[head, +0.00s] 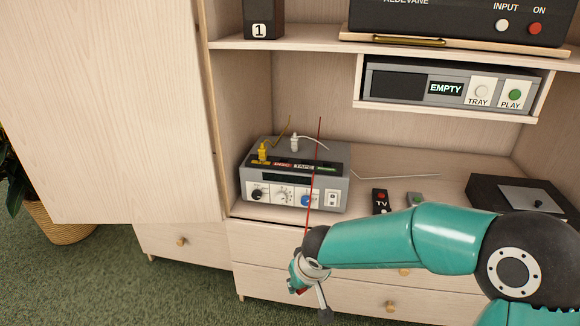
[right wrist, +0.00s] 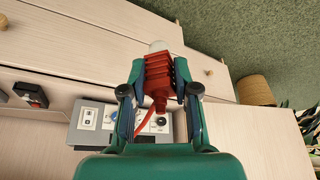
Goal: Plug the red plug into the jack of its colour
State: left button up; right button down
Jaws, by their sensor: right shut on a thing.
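The red plug (right wrist: 158,72) is between the fingers of my right gripper (right wrist: 158,88), which is shut on it. In the head view my right gripper (head: 310,284) hangs in front of the cabinet drawers, lower than the grey box, and only a bit of red shows at it. A thin red cable (head: 314,165) runs up from there past the box. The grey box (head: 341,190) stands on the cabinet top, with coloured labels along its upper edge, including DISC and TAPE. A yellow plug (head: 263,151) and a white plug (head: 295,143) stand upright on it. I cannot make out the red jack.
A dark device (head: 490,190) stands farther right. A disc player (head: 450,86) sits on a shelf above. A large door (head: 110,110) stands open at left, near a basket (head: 62,222).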

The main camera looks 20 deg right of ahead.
aim_at(284, 164)
jog(key=i, duration=1)
